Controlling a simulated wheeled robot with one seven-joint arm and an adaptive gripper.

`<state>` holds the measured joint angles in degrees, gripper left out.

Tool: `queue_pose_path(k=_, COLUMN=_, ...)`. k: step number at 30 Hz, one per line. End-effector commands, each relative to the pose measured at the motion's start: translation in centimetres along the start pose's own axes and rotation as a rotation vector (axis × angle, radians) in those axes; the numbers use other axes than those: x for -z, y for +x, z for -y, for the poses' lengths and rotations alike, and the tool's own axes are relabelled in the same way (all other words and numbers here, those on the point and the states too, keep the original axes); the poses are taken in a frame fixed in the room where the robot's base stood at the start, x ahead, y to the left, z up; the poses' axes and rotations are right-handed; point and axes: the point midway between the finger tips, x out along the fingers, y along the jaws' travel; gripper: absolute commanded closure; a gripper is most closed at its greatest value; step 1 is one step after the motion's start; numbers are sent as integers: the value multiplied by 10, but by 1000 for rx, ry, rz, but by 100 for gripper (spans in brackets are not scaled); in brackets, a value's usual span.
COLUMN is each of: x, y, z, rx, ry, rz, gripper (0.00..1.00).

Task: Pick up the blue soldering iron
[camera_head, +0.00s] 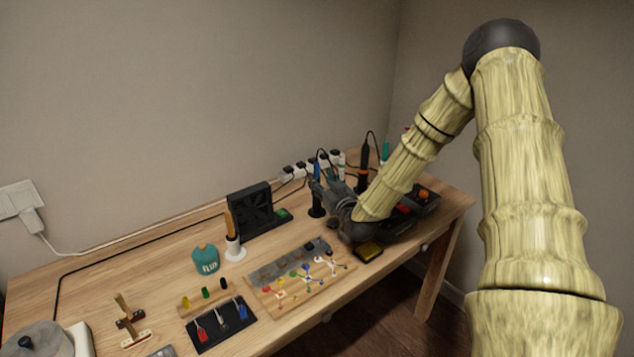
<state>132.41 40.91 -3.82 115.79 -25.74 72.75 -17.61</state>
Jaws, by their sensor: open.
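The blue soldering iron (317,171) stands upright in a dark holder (316,211) toward the back of the wooden workbench. My gripper (322,190) is at the end of the arm, low over the bench, right beside the iron and its holder. Its fingers point left toward the iron and look open. The gripper is small and dark here, so I cannot tell whether its fingers are around the iron or touching it. The iron's lower part is hidden in the holder and by the gripper.
A power strip (299,169) lies behind. A black-and-orange iron (363,172) stands right. A wiring board (298,281) lies in front.

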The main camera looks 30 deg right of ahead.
Motion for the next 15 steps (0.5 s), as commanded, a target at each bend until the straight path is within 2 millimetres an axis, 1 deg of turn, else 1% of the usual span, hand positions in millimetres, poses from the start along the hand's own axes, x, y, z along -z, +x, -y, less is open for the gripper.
queue_pose_path(k=3, x=4, y=16, z=-2, rx=-2, ry=-1, rz=-1, gripper=56)
queue_pose_path(k=6, x=4, y=28, z=-3, rx=-3, ry=-1, rz=-1, gripper=56)
queue_pose_path(k=9, x=3, y=38, z=-3, rx=-2, ry=-1, rz=0, gripper=56)
queue_pose_path(k=15, x=2, y=43, z=-3, rx=-3, ry=0, rz=0, gripper=56)
